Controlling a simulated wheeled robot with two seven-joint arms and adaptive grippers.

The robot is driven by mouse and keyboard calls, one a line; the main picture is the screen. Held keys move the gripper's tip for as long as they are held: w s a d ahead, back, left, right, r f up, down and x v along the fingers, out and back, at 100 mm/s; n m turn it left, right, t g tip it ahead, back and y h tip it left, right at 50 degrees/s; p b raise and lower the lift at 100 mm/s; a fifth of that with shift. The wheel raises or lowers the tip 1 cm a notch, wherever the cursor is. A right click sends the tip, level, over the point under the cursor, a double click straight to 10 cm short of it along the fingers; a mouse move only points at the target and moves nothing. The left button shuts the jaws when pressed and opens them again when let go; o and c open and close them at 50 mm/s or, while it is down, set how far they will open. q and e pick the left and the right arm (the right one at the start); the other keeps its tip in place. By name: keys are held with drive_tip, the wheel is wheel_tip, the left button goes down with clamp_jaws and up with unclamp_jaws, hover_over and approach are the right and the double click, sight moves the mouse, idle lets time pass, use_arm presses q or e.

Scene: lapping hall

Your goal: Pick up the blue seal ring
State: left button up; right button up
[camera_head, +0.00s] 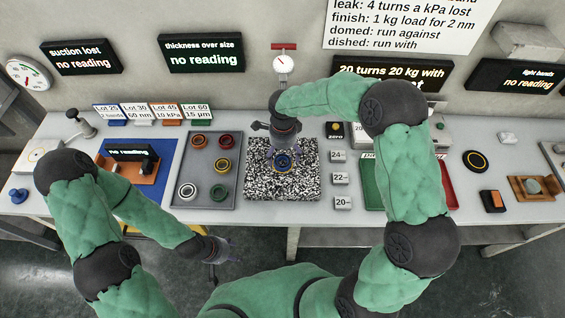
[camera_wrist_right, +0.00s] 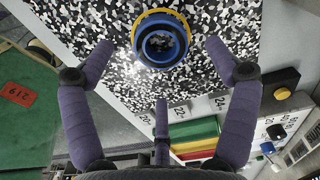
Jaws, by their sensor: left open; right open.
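The blue seal ring (camera_head: 283,162) lies on the black-and-white speckled plate (camera_head: 304,188) in the middle of the table. In the right wrist view the blue ring (camera_wrist_right: 145,49) shows near the top centre, with a yellow ring edge around its far side; I cannot tell how the two are joined. My right gripper (camera_head: 281,152) is above the plate, over the ring, pointing down. In the wrist view its spread fingers (camera_wrist_right: 160,72) stand apart from the ring and hold nothing. My left gripper (camera_head: 224,247) is open and empty, low in front of the table edge.
A grey tray (camera_head: 207,171) with several coloured rings is left of the plate. Marked weights (camera_head: 341,179) stand close on its right, before a green and red board (camera_head: 373,180). A dial gauge (camera_head: 283,65) is behind. The table's front edge is near the plate.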

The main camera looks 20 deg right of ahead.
sight(283, 164)
wheel_tip(283, 164, down, 4)
drive_tip(key=shift+w+d+f+b, duration=0.1)
drive_tip(key=shift+w+f+b, duration=0.05)
drive_tip(key=shift+b, duration=0.25)
drive_tip(key=c, duration=1.3)
drive_tip(key=shift+o, duration=0.2)
drive_tip(key=shift+r, duration=0.2)
